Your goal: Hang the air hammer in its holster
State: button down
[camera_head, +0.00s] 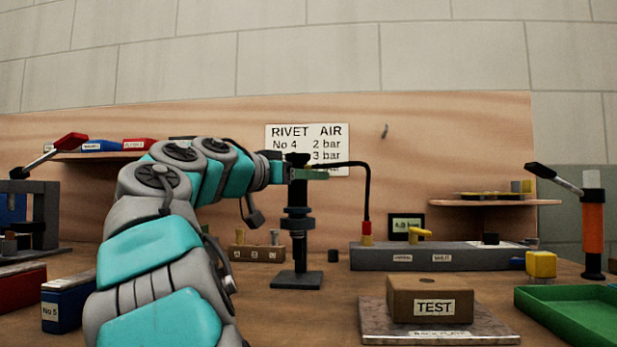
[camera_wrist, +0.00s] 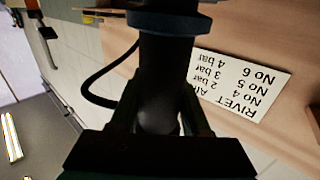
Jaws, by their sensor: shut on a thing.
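The air hammer (camera_head: 298,190) is a dark upright tool with a black hose running from its upper end to a red fitting on the right. My gripper (camera_head: 300,173) is shut on its upper body. The wrist view shows the hammer's dark round body (camera_wrist: 165,75) between the two fingers (camera_wrist: 158,120), with a blue-grey collar beyond. The holster looks to be the dark stand (camera_head: 296,279) with a flat square base and ring-like parts, directly below the hammer in the head view. Hammer and stand merge in dark tones, so I cannot tell whether the hammer sits in the ring.
A grey air manifold (camera_head: 440,257) with a yellow valve lies right of the stand. A wooden block (camera_head: 257,253) is behind left. The TEST block (camera_head: 430,300) on its plate and a green tray (camera_head: 580,315) are front right. The RIVET AIR sign (camera_head: 335,135) hangs behind.

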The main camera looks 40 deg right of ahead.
jog(key=shift+f, duration=0.3)
jog(key=shift+c, duration=1.4)
grip_release()
jog(key=shift+a, duration=0.1)
jog(key=a, duration=0.7)
jog(key=shift+a, duration=0.35)
jog(key=shift+s+f, duration=0.1)
